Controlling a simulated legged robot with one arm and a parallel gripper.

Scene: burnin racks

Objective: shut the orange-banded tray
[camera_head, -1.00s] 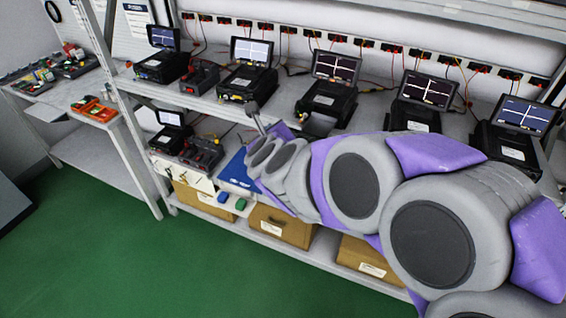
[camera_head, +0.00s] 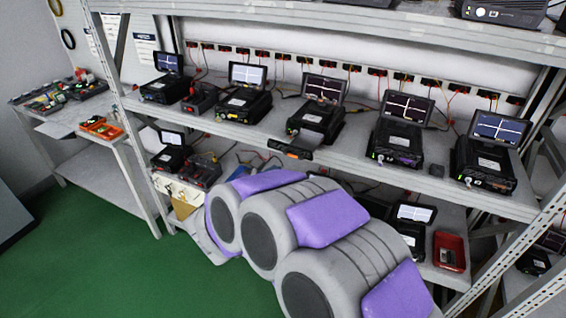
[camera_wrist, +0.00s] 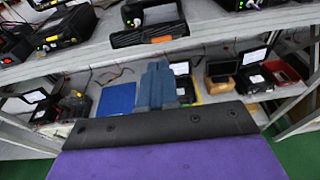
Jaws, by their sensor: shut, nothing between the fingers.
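The orange-banded tray (camera_head: 290,149) is a dark drawer under a bench unit with a screen (camera_head: 315,117) on the upper shelf. It stands pulled out, its front past the shelf edge. In the wrist view the tray (camera_wrist: 148,36) shows its black handle front with an orange band, above my gripper in the picture. My gripper (camera_wrist: 162,72) shows as blue-grey fingers, shut and empty, with no visible contact with the tray. In the head view my gripper is hidden behind my arm.
Similar units line the upper shelf, such as one with a lit screen (camera_head: 243,105). The lower shelf holds more units, a blue mat (camera_wrist: 117,98) and a red bin (camera_head: 449,251). A shelf post (camera_head: 525,262) stands at right. Green floor (camera_head: 110,265) is open at left.

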